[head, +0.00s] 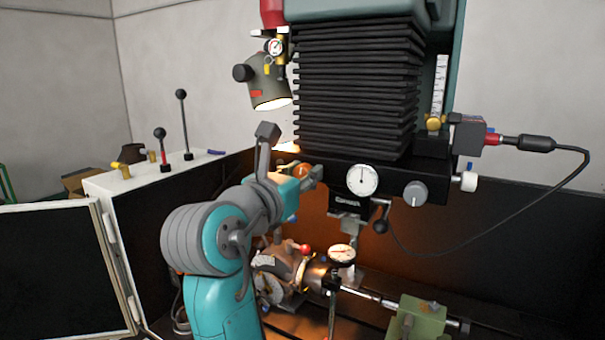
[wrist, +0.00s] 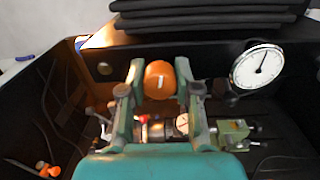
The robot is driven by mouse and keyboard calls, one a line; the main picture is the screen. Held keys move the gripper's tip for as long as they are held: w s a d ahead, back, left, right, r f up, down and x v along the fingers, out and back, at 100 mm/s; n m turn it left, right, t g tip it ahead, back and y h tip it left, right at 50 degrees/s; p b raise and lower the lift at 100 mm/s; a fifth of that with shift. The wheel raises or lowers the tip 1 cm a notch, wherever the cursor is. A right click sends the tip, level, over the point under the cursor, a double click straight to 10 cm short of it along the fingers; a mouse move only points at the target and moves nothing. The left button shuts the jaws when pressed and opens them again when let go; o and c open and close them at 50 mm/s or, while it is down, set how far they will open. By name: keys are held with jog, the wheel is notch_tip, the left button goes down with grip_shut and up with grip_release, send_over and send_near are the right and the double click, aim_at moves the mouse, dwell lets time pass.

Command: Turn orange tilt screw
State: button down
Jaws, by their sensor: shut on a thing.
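The orange tilt screw (wrist: 160,80) is a round knob with a pale mark on its face. In the wrist view it sits between the two green fingers of my gripper (wrist: 160,88), which are shut on its sides. In the head view the screw (head: 302,170) shows as a small orange patch on the machine's head, left of the round white dial (head: 362,180). My gripper (head: 310,178) is up against it there, and the fingers and wrist partly hide the screw. The white dial also shows right of my gripper in the wrist view (wrist: 257,68).
Black bellows (head: 355,90) hang above my gripper. A lamp (head: 268,85) is at upper left. Below are the indexing chuck (head: 275,275), a dial indicator (head: 342,254) and a green tailstock (head: 418,318). A dark knob (head: 382,215) and cable lie to the right.

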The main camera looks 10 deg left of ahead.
jog(key=shift+f, duration=0.1)
dwell(0.4)
jog(key=c, duration=0.8)
grip_release()
jog(key=v, duration=1.2)
